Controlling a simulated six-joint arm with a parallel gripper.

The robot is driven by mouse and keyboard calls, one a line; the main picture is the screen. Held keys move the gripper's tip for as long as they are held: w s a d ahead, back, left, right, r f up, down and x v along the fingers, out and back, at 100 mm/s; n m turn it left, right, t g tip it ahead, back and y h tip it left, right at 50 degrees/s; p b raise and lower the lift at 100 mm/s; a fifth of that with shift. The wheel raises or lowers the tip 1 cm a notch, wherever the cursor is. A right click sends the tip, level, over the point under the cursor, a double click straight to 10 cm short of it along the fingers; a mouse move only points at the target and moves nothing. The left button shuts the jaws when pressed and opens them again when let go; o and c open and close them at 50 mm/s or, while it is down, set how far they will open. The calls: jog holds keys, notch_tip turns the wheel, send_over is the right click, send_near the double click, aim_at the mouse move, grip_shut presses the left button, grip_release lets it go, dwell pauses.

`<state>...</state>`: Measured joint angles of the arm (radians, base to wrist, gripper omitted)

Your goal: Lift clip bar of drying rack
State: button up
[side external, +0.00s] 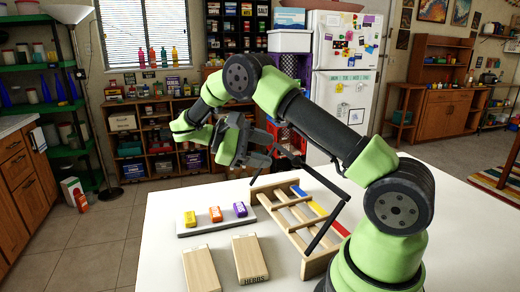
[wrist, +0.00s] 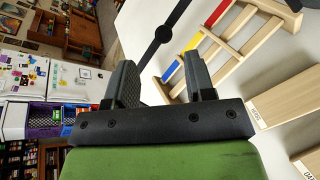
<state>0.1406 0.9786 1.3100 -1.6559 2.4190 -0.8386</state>
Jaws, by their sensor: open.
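The wooden rack (side external: 290,226) stands on the white table with pale rungs and a long blue, yellow and red strip along its far side. It also shows at the upper right of the wrist view (wrist: 236,50). A thin dark jointed bar (side external: 328,224) crosses in front of the rack in the side view. In the wrist view this bar (wrist: 175,18) has a round joint and runs down behind the finger gap. I cannot tell how it joins the rack. My gripper (side external: 281,148) is open and empty above the rack's far left end; its fingers (wrist: 162,82) are wide apart.
Two pale wooden blocks (side external: 201,270), one marked HERBS (side external: 250,259), lie at the table's front. A light tray (side external: 216,226) holds yellow, orange and purple items. The table's left far corner is clear. Shelves and a fridge (side external: 345,75) stand well behind.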

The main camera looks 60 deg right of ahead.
jog(key=shift+w+a+r, duration=0.15)
jog(key=shift+w+a, duration=0.1)
jog(key=shift+w, duration=0.1)
jog(key=n+t+y, duration=0.4)
jog(key=n+t, duration=0.5)
jog(key=n, duration=0.2)
send_near(296, 159)
jog(key=x, duration=0.9)
grip_shut()
